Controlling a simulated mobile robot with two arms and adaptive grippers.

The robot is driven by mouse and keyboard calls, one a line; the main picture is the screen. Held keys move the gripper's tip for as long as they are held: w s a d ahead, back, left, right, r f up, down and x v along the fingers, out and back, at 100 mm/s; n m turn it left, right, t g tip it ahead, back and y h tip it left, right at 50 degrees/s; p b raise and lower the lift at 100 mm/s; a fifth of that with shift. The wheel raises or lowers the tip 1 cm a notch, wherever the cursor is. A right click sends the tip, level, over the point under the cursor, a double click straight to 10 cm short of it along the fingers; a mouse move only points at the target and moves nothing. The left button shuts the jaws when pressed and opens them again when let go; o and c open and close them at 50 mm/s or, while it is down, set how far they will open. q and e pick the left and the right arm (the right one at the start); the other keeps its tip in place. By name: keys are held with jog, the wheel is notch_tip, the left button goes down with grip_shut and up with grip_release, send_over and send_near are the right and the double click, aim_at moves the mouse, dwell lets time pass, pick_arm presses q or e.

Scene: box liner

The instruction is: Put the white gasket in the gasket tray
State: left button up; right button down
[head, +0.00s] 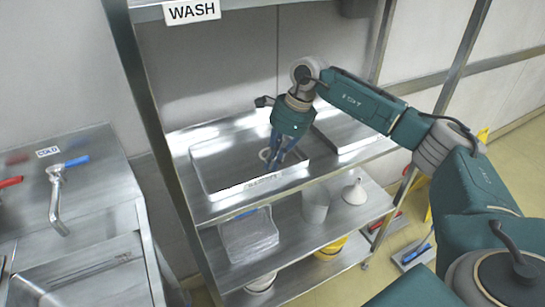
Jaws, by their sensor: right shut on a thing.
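The gasket tray (222,168) is a shallow metal tray on the top shelf of the rack, with a small white label (247,186) on its front edge whose text is hard to read. My right gripper (273,160) points down over the right part of this tray. It is shut on the white gasket (263,154), a small pale ring beside the blue fingertips. The fingers hide part of the ring, and I cannot tell whether it touches the tray floor. My left gripper is not in view.
A second metal tray (345,128) sits to the right on the same shelf. The lower shelf holds a clear bin (248,236), a white cup (315,204) and a white funnel (354,192). Rack posts stand at the sides. A sink counter with a tap (56,196) is at left.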

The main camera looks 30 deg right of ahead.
jog(key=shift+f, duration=0.1)
jog(key=c, duration=1.9)
grip_release()
jog(key=shift+o, duration=0.2)
jog(key=b+v, duration=0.3)
jog(key=v, duration=0.9)
